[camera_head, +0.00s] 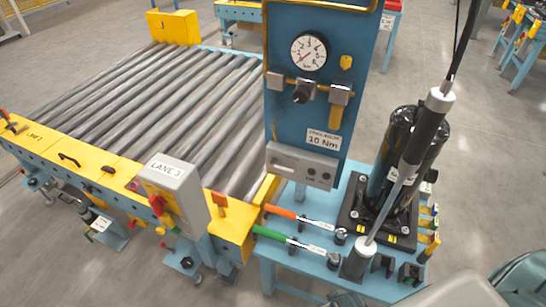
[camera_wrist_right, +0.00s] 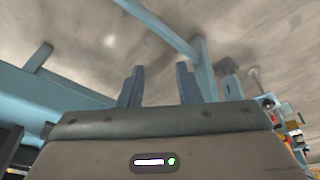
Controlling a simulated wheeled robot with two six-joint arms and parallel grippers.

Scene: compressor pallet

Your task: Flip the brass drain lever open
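No lever that I can clearly name as the brass drain lever shows. On the blue panel (camera_head: 350,30), a yellow-gold bar (camera_head: 335,117) hangs below the right-hand metal block (camera_head: 340,94); I cannot tell whether it is the lever. A small yellow piece (camera_head: 346,62) sits above that block. My right gripper (camera_wrist_right: 160,82) shows in the right wrist view with its two dark fingers apart and nothing between them. In the head view its fingers are not visible; only grey parts of my arm show at the bottom right. My left gripper is not in view.
A tall black cylinder (camera_head: 400,150) and an upright tool (camera_head: 415,135) crowd the blue bench's right side. Orange (camera_head: 280,211) and green (camera_head: 270,233) handled wrenches lie in front. A roller conveyor (camera_head: 150,110) fills the left.

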